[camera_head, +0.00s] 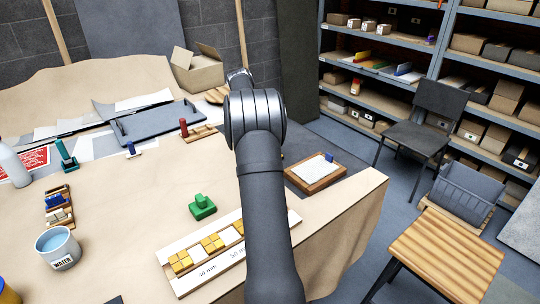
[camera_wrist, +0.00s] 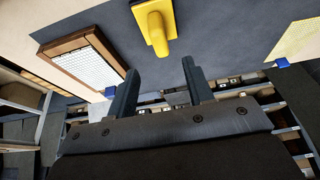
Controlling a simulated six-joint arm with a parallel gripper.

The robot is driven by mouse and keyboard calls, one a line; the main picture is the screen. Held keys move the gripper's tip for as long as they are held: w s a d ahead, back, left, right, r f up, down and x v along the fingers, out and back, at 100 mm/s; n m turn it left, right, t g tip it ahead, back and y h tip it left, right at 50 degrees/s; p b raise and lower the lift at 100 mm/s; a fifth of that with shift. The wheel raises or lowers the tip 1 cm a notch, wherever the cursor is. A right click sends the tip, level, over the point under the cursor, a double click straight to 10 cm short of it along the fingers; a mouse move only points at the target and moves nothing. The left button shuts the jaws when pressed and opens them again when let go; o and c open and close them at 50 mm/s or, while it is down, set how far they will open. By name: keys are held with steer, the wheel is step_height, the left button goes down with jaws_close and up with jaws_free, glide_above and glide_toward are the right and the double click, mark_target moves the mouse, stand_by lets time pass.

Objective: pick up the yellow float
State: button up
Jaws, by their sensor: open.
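A wooden tray with white tiles (camera_head: 316,172) lies right of my arm; it shows left in the wrist view (camera_wrist: 88,62). A green float (camera_head: 202,208), a tile panel (camera_head: 186,272), a water cup (camera_head: 58,250) and a grey tray (camera_head: 153,122) are on the table (camera_head: 150,205).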

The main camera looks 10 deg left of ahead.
steer(key=x, duration=0.5)
steer(key=shift+w+f, duration=0.1)
steer(key=shift+f, duration=0.25)
steer(key=x, duration=0.5)
steer(key=shift+a+f, duration=0.1)
steer(key=shift+f, duration=0.15)
steer(key=shift+r, duration=0.1)
jaws_close()
